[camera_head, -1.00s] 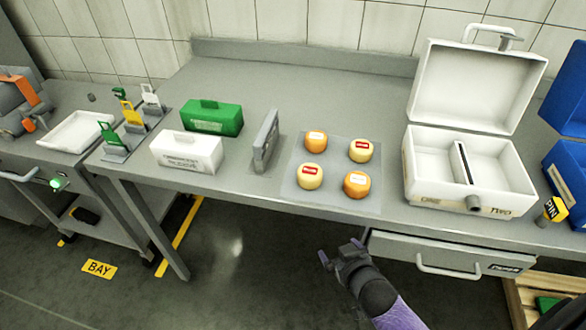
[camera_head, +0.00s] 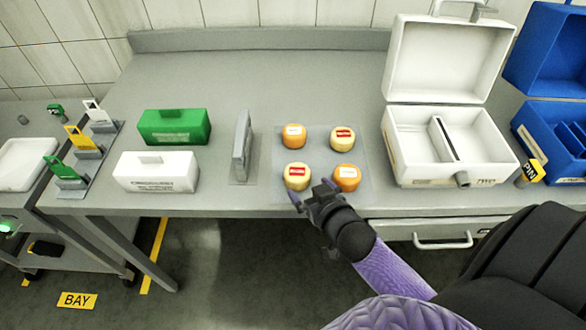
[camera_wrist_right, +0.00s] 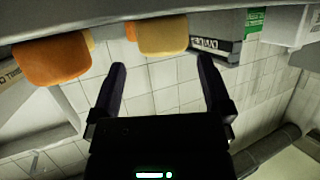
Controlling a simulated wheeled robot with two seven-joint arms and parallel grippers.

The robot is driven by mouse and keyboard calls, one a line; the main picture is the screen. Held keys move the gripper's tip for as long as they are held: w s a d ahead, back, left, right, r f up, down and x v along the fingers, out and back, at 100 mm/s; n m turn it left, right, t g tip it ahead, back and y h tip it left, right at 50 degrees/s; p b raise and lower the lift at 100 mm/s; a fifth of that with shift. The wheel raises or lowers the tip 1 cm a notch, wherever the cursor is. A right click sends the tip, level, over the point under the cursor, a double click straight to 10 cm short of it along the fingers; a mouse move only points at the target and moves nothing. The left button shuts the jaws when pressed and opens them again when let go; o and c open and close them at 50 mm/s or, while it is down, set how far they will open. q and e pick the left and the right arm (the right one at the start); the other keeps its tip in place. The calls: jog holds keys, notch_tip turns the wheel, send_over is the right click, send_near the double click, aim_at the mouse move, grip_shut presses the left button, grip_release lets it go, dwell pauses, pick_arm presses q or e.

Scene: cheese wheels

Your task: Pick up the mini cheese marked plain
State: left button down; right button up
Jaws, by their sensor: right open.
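Four small round cheeses stand on a pale mat (camera_head: 268,190) on the grey table. The front left one (camera_head: 297,177) is pale yellow with a red label, and the front right one (camera_head: 346,177) is orange with a white label. Behind them are an orange one with a white label (camera_head: 294,136) and a yellow one with a red label (camera_head: 343,139). The label words are too small to read. My right gripper (camera_head: 312,194) is open and empty at the mat's front edge, close to the front left cheese. In the right wrist view that yellow cheese (camera_wrist_right: 161,36) lies beyond the fingers, apart from them.
A grey upright block (camera_head: 242,147) stands left of the mat. Green (camera_head: 174,126) and white (camera_head: 156,172) boxes are farther left. An open white case (camera_head: 408,165) stands close on the right, with a blue one (camera_head: 538,125) beyond. The table behind is clear.

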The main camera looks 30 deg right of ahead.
aim_at(297, 176)
jog(key=b+x, duration=0.2)
jog(key=x, duration=0.5)
jog(key=shift+a+f, duration=0.1)
jog(key=shift+c, duration=0.4)
jog(key=c, duration=1)
